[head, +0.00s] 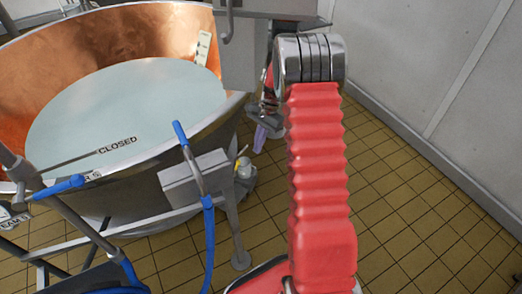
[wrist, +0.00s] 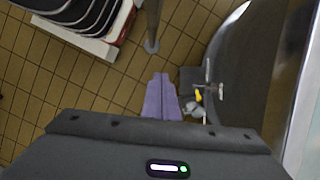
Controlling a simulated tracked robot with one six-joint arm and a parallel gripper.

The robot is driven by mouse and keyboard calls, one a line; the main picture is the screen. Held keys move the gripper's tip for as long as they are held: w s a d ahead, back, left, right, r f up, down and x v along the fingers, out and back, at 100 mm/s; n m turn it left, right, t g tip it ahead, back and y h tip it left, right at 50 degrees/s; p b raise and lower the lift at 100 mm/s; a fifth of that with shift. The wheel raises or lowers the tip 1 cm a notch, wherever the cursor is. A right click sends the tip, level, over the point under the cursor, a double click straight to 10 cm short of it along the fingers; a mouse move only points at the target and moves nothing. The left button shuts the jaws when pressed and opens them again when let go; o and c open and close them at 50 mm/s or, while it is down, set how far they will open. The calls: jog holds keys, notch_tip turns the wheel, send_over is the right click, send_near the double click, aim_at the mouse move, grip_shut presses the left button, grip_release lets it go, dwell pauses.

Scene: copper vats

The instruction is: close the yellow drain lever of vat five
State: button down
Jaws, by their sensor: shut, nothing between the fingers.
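The copper vat (head: 130,32) holds a pale liquid and stands at left in the head view. Its dark outer wall (wrist: 245,75) curves down the right of the wrist view. The small yellow drain lever (head: 237,161) is low by the vat's right side, beside a grey fitting, partly hidden. In the wrist view the lever (wrist: 198,95) shows right of my fingers, next to a metal valve. My gripper (head: 261,137) has purple fingers, shut and empty, pointing down. In the wrist view my gripper (wrist: 161,76) appears apart from the lever. I cannot read the vat's number clearly.
A grey box (head: 195,178) on a vat leg, a blue hose (head: 208,245) and blue-handled pipes (head: 180,134) stand left of my arm. A vertical post (wrist: 152,25) rises from the tiled floor. Floor at right is clear up to the pale wall (head: 400,60).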

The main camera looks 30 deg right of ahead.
jog(key=s+a+r+n+t+h, duration=0.1)
jog(key=s+a+r+n, duration=0.35)
jog(key=r, duration=0.65)
jog(key=s+a+r+n+t+h, duration=0.1)
jog(key=s+a+r+n+t, duration=0.15)
jog(key=s+a+r, duration=0.6)
jog(key=s+a+r+n+t, duration=0.1)
jog(key=s+a+r+n, duration=0.1)
jog(key=s, duration=0.5)
jog(key=s+a+r+n+t+h, duration=0.1)
jog(key=s+a+r+n+t, duration=0.1)
jog(key=s+r+n, duration=0.3)
jog(key=s+r, duration=0.1)
jog(key=s, duration=0.1)
jog(key=shift+s+a+r, duration=0.15)
jog(key=shift+s+a, duration=0.25)
jog(key=shift+a, duration=0.1)
